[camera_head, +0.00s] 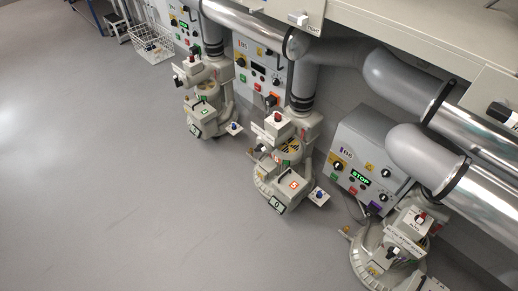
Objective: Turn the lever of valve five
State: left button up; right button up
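Neither of my grippers is in view. Three beige tube blowers stand along the wall: a far one (205,95), a middle one (287,150) and a near one (385,262) cut by the bottom edge. Each carries small fittings with red, blue or black knobs. A small white fitting (298,19) sits on the beige ledge above, and a black-and-white fitting (499,114) shows at the right edge. I cannot read which part is valve five, and its lever is not clearly identifiable.
Silver pipes (400,85) run along the wall above the blowers. Grey control boxes (368,160) with knobs and green displays hang between them. A white wire basket (151,43) stands at the far left. The grey floor (110,170) at left is clear.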

aim_at(260, 148)
jog(key=z, duration=0.4)
jog(key=i+j+z, duration=0.15)
jog(key=j+z, duration=0.8)
jog(key=j, duration=0.15)
jog(key=i, duration=0.05)
